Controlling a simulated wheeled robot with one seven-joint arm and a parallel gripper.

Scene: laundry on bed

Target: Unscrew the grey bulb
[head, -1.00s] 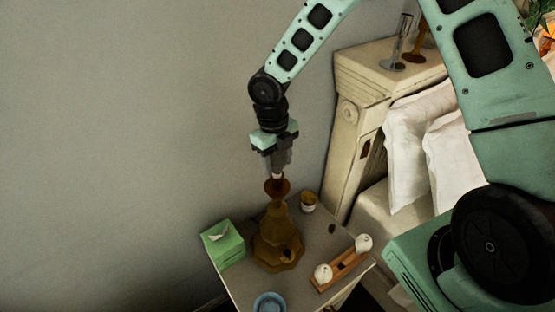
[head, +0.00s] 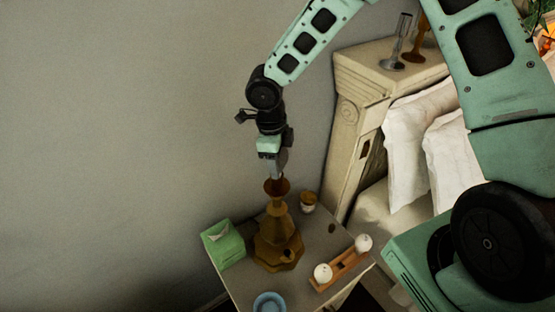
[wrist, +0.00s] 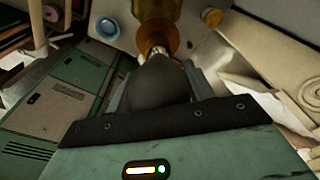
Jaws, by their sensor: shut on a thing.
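The grey bulb (wrist: 160,82) sits between my gripper's fingers in the wrist view, its narrow metal base pointing into the amber-brown lamp (wrist: 160,20). In the head view the lamp (head: 278,245) stands upright on the nightstand. My gripper (head: 277,174) points straight down at the lamp's top cup and is shut on the bulb. The fingers hide the bulb in the head view. I cannot tell whether the base is still threaded in the socket.
On the nightstand (head: 318,240) are a green tissue box (head: 224,245), a blue bowl (head: 269,303), a small cup (head: 308,203) and a wooden holder (head: 341,272) with two white bulbs (head: 323,272). The bed's headboard (head: 352,130) rises close on the right. The wall is behind.

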